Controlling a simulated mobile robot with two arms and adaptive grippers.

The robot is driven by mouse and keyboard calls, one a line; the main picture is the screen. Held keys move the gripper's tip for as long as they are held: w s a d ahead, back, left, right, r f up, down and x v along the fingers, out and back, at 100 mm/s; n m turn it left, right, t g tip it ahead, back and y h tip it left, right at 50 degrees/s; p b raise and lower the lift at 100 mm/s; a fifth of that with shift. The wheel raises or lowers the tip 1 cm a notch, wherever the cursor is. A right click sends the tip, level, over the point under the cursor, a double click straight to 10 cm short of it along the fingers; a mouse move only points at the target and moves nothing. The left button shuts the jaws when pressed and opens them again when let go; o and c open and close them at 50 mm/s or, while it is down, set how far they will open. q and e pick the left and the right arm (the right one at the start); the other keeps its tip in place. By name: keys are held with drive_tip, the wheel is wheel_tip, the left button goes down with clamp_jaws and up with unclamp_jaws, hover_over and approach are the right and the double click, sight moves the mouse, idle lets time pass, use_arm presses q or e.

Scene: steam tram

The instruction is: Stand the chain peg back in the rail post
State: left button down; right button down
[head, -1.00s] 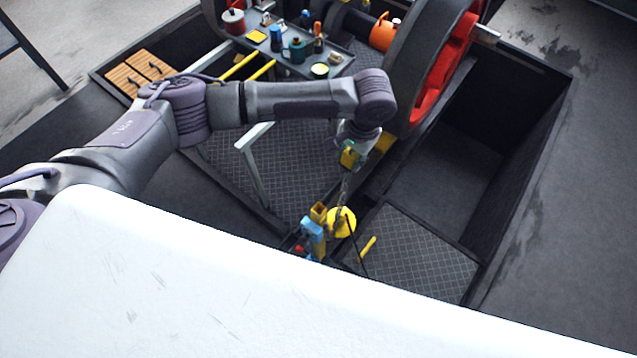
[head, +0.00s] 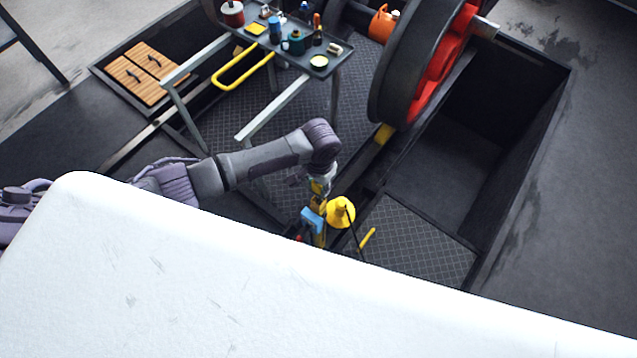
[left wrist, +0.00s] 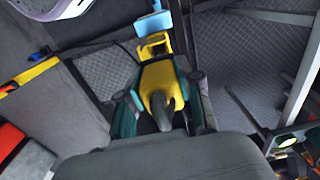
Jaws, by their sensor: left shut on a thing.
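My left gripper (head: 321,186) points down just above the yellow rail post (head: 319,205) in the head view. In the left wrist view the gripper (left wrist: 160,112) is shut on the yellow chain peg (left wrist: 160,82), with a finger on each side. The post's square yellow top (left wrist: 155,45) shows just beyond the peg. The peg's far end overlaps the post in the picture; I cannot tell whether it is inside. A blue part (head: 313,222) sits beside the post, also at the top of the wrist view (left wrist: 152,24). My right gripper is out of view.
A yellow lamp shade (head: 341,212) stands close right of the post. A tool trolley (head: 290,62) with a yellow handle is behind, and a large red-centred wheel (head: 425,75) is back right. An open pit (head: 440,165) lies at right. My white body covers the foreground.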

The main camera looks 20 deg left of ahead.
use_arm(q)
drive_tip(key=shift+f+b, duration=1.45)
drive_tip(key=shift+b, duration=0.15)
drive_tip(key=shift+f+b, duration=0.3)
drive_tip(key=shift+f, duration=0.55)
drive_tip(key=shift+w, duration=0.1)
drive_tip(key=shift+d+f, duration=0.1)
drive_tip(key=shift+f, duration=0.2)
drive_tip(key=c, duration=0.7)
unclamp_jaws()
drive_tip(key=shift+f, duration=0.1)
wheel_tip(320, 180, up, 12)
drive_tip(key=shift+r, duration=0.1)
